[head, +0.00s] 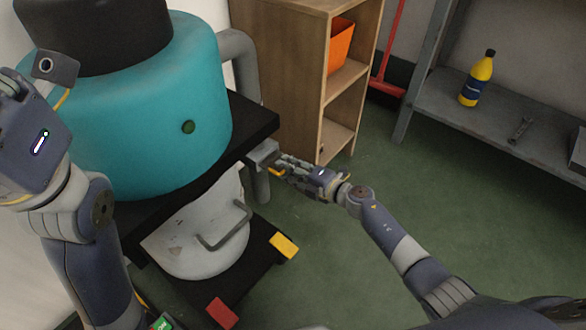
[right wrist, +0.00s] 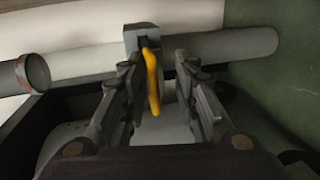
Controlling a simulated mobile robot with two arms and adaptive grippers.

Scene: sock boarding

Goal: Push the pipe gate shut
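The pipe gate shows in the right wrist view as a grey block (right wrist: 145,38) around a pale pipe (right wrist: 225,45), with a yellow handle (right wrist: 152,80) on it. In the head view the grey gate body (head: 262,153) is at the right edge of the black machine platform, and part of the yellow handle (head: 277,171) shows. My right gripper (head: 283,167) is at the gate. In its wrist view the fingers (right wrist: 156,92) are apart, one on each side of the yellow handle, with gaps visible. My left arm is at the left edge; its fingertips are out of view.
The teal machine (head: 145,110) stands on a black platform. Below are a pale rounded body with a grey handle (head: 228,225) and red (head: 222,312) and yellow (head: 285,246) pedals. A wooden shelf (head: 275,75) stands behind. Green floor is free at right.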

